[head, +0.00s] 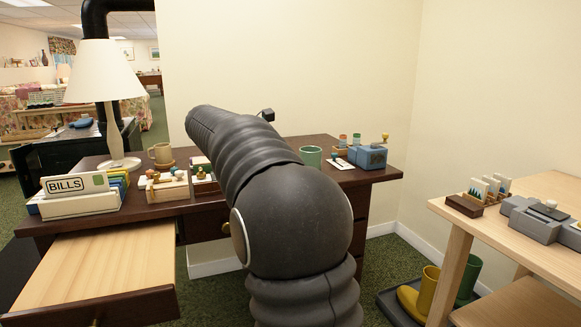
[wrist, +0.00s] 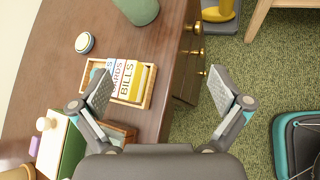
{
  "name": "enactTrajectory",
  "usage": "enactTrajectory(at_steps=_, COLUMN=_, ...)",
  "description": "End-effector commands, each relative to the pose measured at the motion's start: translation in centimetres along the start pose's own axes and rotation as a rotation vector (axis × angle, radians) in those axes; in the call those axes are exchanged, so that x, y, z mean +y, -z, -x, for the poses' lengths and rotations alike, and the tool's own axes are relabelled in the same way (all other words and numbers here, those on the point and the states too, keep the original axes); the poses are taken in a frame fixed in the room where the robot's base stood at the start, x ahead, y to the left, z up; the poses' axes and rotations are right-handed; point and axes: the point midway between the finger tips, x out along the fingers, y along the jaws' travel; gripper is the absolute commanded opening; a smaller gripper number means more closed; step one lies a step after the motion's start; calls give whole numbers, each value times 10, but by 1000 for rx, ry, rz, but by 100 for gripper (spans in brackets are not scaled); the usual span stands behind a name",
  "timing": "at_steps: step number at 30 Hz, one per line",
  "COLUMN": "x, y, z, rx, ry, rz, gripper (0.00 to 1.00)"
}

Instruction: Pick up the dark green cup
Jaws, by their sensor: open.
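The green cup (head: 311,156) stands upright on the dark wooden desk (head: 345,178), right of my arm in the head view. In the wrist view the green cup (wrist: 138,8) is at the top edge, partly cut off by the frame. My gripper (wrist: 160,90) is open and empty, with its fingers spread wide. The cup lies beyond the fingertips and is not between them. In the head view my own arm hides the gripper and part of the desk.
A wooden tray of labelled cards (wrist: 143,96) and a small round object (wrist: 84,43) lie near the cup. A grey-blue box (head: 368,157) stands right of it. A lamp (head: 108,85), tan mug (head: 161,154) and open drawer (head: 100,265) are left. A side table (head: 500,222) is right.

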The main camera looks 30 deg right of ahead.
Motion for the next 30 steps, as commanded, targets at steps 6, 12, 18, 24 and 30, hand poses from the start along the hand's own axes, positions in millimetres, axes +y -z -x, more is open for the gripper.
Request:
enactTrajectory(at_steps=6, x=45, y=-14, z=-39, rx=-163, ry=43, rz=241, gripper=100)
enactTrajectory(at_steps=12, x=59, y=-21, z=-54, rx=-224, ry=69, rz=330, gripper=100)
enactTrajectory(at_steps=18, x=58, y=-28, z=-82, rx=-228, ry=74, rz=337, gripper=100)
enactTrajectory(at_steps=24, x=57, y=-37, z=-116, rx=-227, ry=71, rz=336, gripper=100)
enactTrajectory(at_steps=30, x=57, y=-42, z=-133, rx=-227, ry=69, rz=336, gripper=100)
